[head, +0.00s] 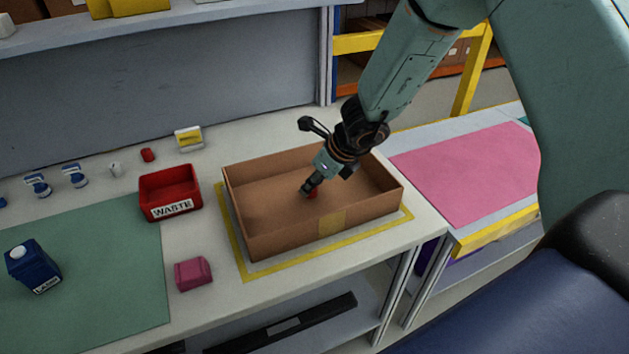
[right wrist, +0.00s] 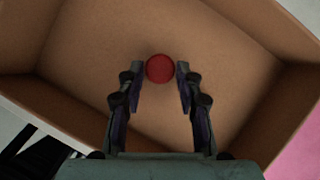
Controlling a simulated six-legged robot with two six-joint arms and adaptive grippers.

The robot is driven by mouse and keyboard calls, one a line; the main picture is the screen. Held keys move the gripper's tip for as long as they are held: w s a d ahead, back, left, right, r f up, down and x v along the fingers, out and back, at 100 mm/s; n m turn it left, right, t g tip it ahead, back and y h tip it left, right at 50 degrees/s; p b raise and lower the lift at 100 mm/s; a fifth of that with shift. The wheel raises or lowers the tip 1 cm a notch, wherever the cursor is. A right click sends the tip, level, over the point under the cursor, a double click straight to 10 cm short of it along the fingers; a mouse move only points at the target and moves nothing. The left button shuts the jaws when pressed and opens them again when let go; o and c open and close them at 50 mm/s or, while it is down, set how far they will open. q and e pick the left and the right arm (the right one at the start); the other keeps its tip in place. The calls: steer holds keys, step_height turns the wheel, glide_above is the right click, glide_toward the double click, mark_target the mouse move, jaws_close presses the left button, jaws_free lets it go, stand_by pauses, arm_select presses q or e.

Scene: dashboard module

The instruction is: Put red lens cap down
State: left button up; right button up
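The red lens cap (right wrist: 160,68) is a small round disc between the fingertips of my right gripper (right wrist: 161,72). The finger pads lie close along both its sides, and its face shows in the right wrist view. In the head view my right gripper (head: 308,190) points down inside the open cardboard box (head: 247,238), with the red cap (head: 313,194) at its tip, low over the box floor. I cannot tell whether the cap touches the floor. My left gripper is not in view.
The box stands in a yellow outline on the bench, its walls around my right gripper. A red waste bin (head: 170,190) and a magenta block (head: 193,273) are left of it. A pink mat (head: 470,170) lies to the right. The box floor around the cap is bare.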

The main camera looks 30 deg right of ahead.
steer(key=shift+o, duration=1.4)
steer(key=shift+w+f, duration=0.2)
steer(key=shift+w, duration=0.05)
steer(key=shift+s+r+p, duration=0.2)
steer(key=shift+r+p, duration=0.4)
steer(key=shift+r, duration=0.2)
steer(key=p+v, duration=0.7)
steer(key=v, duration=0.4)
steer(key=shift+s+d+r, duration=0.1)
steer(key=shift+d+r, duration=0.1)
steer(key=shift+r, duration=0.15)
steer(key=shift+s, duration=0.15)
